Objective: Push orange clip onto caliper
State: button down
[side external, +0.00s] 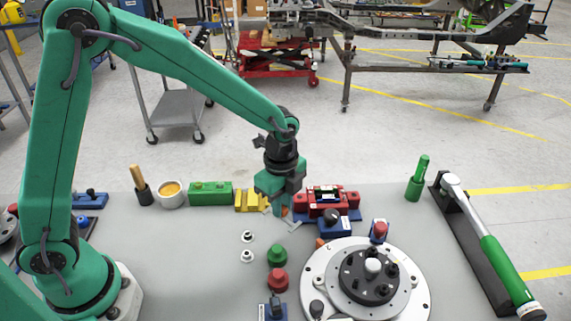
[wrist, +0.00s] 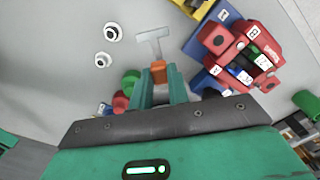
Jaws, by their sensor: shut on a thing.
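My gripper (wrist: 160,88) has its green fingers shut on an orange piece (wrist: 158,72), which I take to be the orange clip. A grey T-shaped part (wrist: 153,46) extends from its far end. In the side external view my gripper (side external: 281,207) points down above the grey table, and the orange clip (side external: 284,211) shows only as a small patch. The red block (side external: 327,198) on a blue base, apparently the caliper, is just right of the gripper. In the wrist view this red block (wrist: 222,40), with black and white inserts, is right of the clip, apart from it.
A round metal disc with a black hub (side external: 370,277) stands at the front right. Green (side external: 277,255) and red (side external: 278,280) knobs and two white washers (side external: 247,237) are nearby. Yellow (side external: 252,201) and green (side external: 210,193) blocks line the back. The table's left-centre is clear.

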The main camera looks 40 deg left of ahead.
jog(key=shift+w, duration=0.1)
jog(key=w+d+r+n, duration=0.3)
jog(key=w+r+n, duration=0.4)
jog(key=w, duration=0.5)
jog(key=shift+w+d+r+n, duration=0.2)
jog(key=shift+w+r+n, duration=0.15)
jog(key=shift+n, duration=0.65)
jog(key=shift+f, duration=0.2)
jog(key=shift+f, duration=2.15)
jog(key=shift+f, duration=0.25)
jog(key=shift+f, duration=0.5)
jog(key=shift+f, duration=0.8)
